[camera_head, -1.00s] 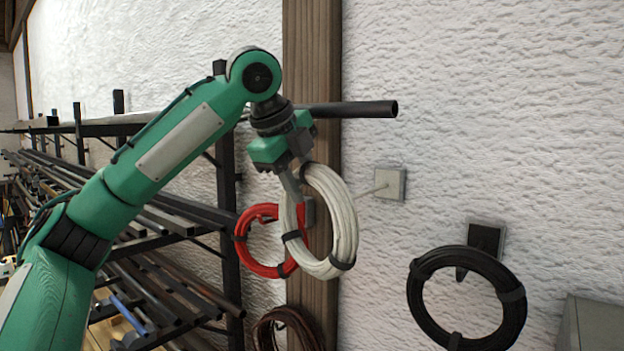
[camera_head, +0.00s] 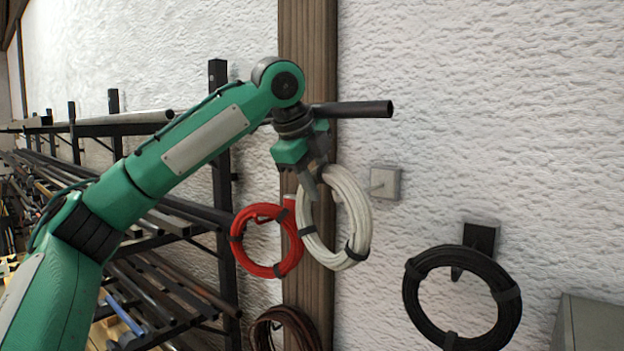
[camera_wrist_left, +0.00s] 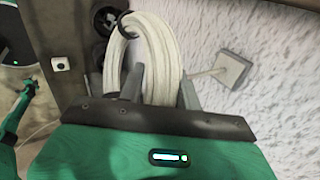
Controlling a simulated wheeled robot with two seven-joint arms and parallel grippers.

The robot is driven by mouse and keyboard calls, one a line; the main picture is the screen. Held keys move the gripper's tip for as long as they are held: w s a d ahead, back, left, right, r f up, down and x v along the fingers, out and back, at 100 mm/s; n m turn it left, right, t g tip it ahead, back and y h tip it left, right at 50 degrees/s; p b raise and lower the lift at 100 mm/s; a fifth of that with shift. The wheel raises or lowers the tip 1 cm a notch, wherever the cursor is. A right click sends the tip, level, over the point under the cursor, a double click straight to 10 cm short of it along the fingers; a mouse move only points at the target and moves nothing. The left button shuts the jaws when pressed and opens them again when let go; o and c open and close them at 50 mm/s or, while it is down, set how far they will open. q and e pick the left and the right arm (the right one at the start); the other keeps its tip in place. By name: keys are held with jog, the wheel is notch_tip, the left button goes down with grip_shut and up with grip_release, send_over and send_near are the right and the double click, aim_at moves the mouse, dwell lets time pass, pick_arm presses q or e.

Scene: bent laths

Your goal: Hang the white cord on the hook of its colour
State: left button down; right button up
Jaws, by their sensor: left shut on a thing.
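My left gripper (camera_head: 309,183) is shut on the upper part of the white cord (camera_head: 359,215), a coiled ring with dark ties, held up off the wall. The wrist view shows the cord (camera_wrist_left: 157,45) between the fingers (camera_wrist_left: 162,88). The white hook (camera_head: 386,183), a square plate with a thin peg, is on the wall just right of the ring. The ring's right edge partly covers the peg in the head view. In the wrist view the hook (camera_wrist_left: 230,68) stands right of the cord, its peg pointing toward it. My right gripper is not in view.
A red cord (camera_head: 262,270) hangs left of the white ring, by the wooden post (camera_head: 310,60). A black cord (camera_head: 415,310) hangs on a black hook (camera_head: 482,237) at lower right. A brown coil (camera_head: 270,333) is below. A dark pipe (camera_head: 350,110) juts out above; a pipe rack stands left.

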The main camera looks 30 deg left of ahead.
pick_arm(q)
jog(key=w+f, duration=0.2)
jog(key=w, duration=0.3)
jog(key=shift+w+d+f, duration=0.3)
jog(key=shift+d, duration=0.05)
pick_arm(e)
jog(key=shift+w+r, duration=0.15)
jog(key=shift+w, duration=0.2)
pick_arm(q)
jog(key=shift+f, duration=0.1)
dwell(0.6)
jog(key=c, duration=0.9)
grip_release()
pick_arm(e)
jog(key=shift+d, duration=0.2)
pick_arm(q)
jog(key=shift+s, duration=0.1)
